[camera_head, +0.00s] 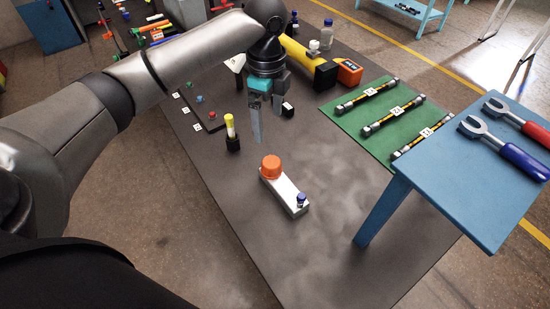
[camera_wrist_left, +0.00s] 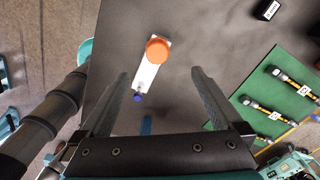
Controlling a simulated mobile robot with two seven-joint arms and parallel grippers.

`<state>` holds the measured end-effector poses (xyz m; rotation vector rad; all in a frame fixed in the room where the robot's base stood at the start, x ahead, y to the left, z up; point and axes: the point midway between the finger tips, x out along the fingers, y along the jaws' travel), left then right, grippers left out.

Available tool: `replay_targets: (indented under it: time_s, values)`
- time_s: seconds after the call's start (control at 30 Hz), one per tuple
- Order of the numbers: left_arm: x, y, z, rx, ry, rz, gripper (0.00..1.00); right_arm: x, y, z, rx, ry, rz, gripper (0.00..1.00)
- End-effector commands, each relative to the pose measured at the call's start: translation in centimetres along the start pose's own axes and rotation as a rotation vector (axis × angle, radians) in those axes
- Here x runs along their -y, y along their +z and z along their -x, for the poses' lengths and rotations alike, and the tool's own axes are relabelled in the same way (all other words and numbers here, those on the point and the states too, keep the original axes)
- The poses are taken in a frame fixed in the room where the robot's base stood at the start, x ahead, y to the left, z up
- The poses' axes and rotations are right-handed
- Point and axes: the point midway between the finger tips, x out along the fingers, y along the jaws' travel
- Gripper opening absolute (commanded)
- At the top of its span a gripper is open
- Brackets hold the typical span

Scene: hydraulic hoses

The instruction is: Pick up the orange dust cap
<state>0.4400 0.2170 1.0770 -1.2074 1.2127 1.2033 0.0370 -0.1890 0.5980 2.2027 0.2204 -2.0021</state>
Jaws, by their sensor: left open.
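The orange dust cap (camera_head: 271,166) sits on one end of a pale block (camera_head: 286,192) on the dark table. It also shows in the left wrist view (camera_wrist_left: 157,50), beyond the fingertips. A small blue-topped fitting (camera_head: 301,199) stands at the block's other end. My left gripper (camera_head: 265,120) is open and empty, above the table and apart from the cap. In the left wrist view its two fingers (camera_wrist_left: 160,85) are spread wide, with the block showing between them. My right gripper is not in view.
A yellow marker in a black holder (camera_head: 231,134) stands left of the cap. A green mat (camera_head: 375,130) with several hoses lies to the right. A blue side table (camera_head: 460,190) with two wrenches stands at the right. The table in front of the block is clear.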

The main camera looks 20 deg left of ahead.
Motion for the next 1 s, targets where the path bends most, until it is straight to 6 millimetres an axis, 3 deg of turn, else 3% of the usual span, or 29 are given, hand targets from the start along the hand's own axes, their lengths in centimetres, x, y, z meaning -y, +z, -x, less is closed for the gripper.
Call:
replay_targets:
  time_s: [0.13,0.5,0.77,1.0]
  values:
    - [0.0,0.4,-1.1,0.004,0.008,-0.003,1.00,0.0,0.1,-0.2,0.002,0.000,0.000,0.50]
    - [0.0,0.3,-8.4,0.002,0.005,-0.002,1.00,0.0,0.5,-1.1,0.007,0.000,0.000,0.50]
    - [-0.1,0.2,-10.3,0.002,0.003,-0.003,1.00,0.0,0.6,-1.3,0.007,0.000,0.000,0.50]
    - [-0.7,-0.2,-13.8,0.003,0.004,-0.002,1.00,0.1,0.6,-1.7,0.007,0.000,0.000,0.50]
